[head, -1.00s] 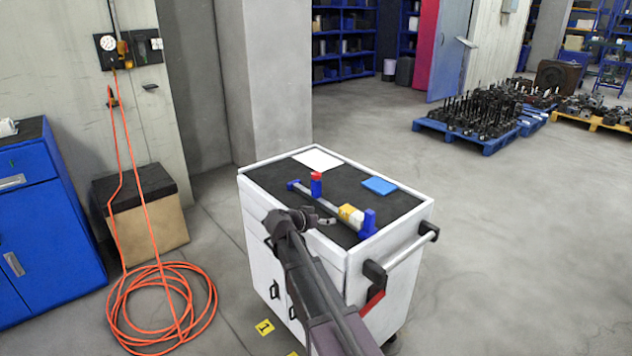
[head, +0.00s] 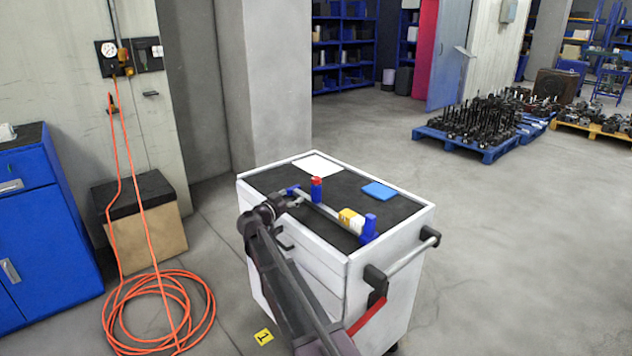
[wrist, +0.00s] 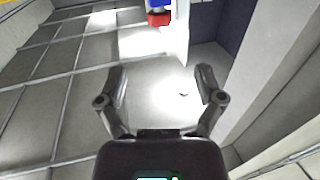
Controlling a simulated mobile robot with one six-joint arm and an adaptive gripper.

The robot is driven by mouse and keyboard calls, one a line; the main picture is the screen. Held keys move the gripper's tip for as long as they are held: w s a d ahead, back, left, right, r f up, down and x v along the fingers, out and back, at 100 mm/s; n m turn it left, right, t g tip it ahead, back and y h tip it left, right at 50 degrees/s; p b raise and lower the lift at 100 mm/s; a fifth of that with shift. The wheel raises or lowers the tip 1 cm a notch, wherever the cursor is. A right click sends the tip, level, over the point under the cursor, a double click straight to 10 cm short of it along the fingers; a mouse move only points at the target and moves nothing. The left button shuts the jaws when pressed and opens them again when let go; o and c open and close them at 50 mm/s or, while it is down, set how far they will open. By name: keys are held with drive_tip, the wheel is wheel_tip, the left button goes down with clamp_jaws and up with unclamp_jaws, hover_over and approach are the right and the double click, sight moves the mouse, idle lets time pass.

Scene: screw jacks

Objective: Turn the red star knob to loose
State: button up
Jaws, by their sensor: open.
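The red star knob (head: 316,181) sits on top of a blue upright part (head: 317,195) of a clamp-like device with a grey bar (head: 330,212), on the cart's dark top. The bar runs from a small blue end at the back left to a larger blue end (head: 369,226) at the front right. My gripper (head: 296,200) is just left of and in front of the knob, apart from it. In the wrist view my gripper (wrist: 161,84) is open and empty. The red knob (wrist: 158,19) shows there at the top, beyond the fingertips, with blue above it. Its star shape is too small to tell.
The white cart (head: 292,250) carries a yellow and white block (head: 350,219) by the bar, a blue pad (head: 379,191) and a white sheet (head: 318,165). A handle (head: 410,257) juts from its right side. An orange hose (head: 160,310) lies coiled on the floor at left.

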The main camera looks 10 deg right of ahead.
sight(313, 182)
drive_tip(key=x, duration=1.3)
drive_tip(key=shift+w+d+f, duration=0.1)
drive_tip(key=shift+w+d, duration=0.15)
drive_tip(key=shift+w, duration=0.05)
drive_tip(key=shift+c, duration=0.2)
drive_tip(key=c, duration=1.1)
